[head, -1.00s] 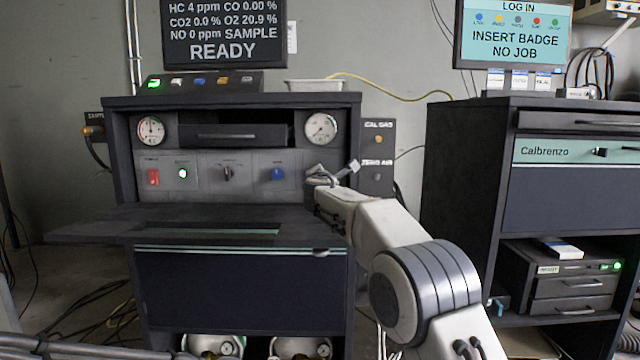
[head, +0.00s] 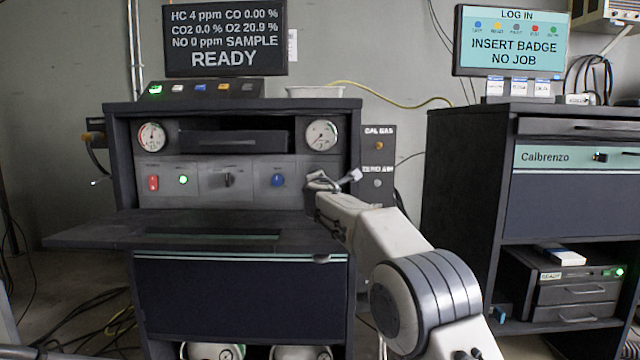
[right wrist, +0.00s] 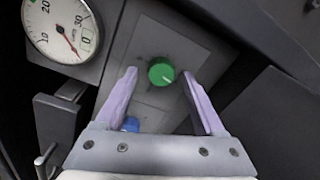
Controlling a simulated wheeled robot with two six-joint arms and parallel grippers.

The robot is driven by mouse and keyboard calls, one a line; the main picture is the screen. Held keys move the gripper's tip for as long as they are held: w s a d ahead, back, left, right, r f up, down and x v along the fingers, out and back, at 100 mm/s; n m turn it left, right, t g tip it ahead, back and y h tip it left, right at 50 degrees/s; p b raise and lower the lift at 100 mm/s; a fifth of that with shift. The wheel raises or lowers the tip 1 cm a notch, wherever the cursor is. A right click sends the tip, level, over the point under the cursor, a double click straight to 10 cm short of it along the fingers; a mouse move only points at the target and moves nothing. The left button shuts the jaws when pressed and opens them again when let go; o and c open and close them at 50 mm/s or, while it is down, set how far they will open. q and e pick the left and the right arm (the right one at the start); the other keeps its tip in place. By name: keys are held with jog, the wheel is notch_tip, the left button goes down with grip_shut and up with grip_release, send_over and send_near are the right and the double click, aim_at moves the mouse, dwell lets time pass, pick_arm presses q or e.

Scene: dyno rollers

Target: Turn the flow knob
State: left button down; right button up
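A dark bench cabinet (head: 232,105) carries a grey control panel with several controls. A blue knob (head: 278,180) sits on its right part in the head view. My right gripper (head: 333,181) is just right of it, at the panel's right end. In the right wrist view, a round green knob (right wrist: 161,71) with a white pointer mark shows between the two fingers of my right gripper (right wrist: 159,74). The fingers are open and apart from it in the picture. The blue knob (right wrist: 131,124) is partly hidden by the left finger. I cannot read which knob is labelled flow. My left gripper is out of view.
A fold-out shelf (head: 95,232) juts out below the panel. A red switch (head: 153,183) and a black selector (head: 229,180) are left of the blue knob. A gauge (right wrist: 62,30) is beside the green knob. A second cabinet (head: 470,190) stands at right.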

jog(key=shift+s, duration=0.1)
jog(key=shift+s+f+b, duration=0.1)
jog(key=shift+s+b, duration=0.2)
jog(key=shift+b, duration=0.15)
jog(key=s+b, duration=0.1)
jog(key=s, duration=0.2)
jog(key=s+b, duration=0.2)
jog(key=s, duration=0.1)
jog(key=s+b, duration=0.1)
jog(key=s, duration=0.2)
jog(key=shift+r, duration=0.3)
jog(key=shift+s+d+b, duration=0.1)
jog(key=shift+s+b, duration=0.25)
